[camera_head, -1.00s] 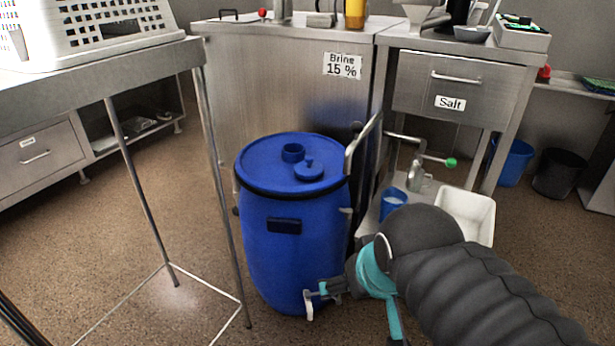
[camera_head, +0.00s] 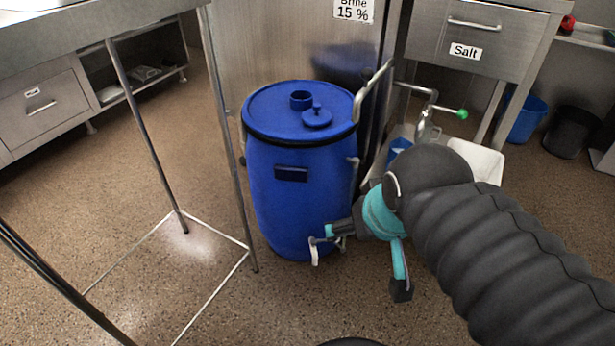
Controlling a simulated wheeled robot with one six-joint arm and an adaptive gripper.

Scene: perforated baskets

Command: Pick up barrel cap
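The blue barrel (camera_head: 300,205) stands upright on the floor in the middle of the head view. On its lid lies a small round blue cap with a knob (camera_head: 317,118), close to a short blue neck (camera_head: 301,100). The cap sits beside the neck, not on it. My gripper (camera_head: 358,272) is low in front of the barrel's right side, well below the lid. Its two fingers are spread apart with nothing visible between them. Whether the left finger touches the barrel, I cannot tell.
A metal table frame (camera_head: 225,140) stands left of the barrel. A steel cabinet (camera_head: 285,50) and a drawer unit labelled Salt (camera_head: 475,30) stand behind it. A metal handle (camera_head: 373,90) rises at the lid's right edge. A white tub (camera_head: 478,160) is partly behind my arm. Floor in front is mostly clear.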

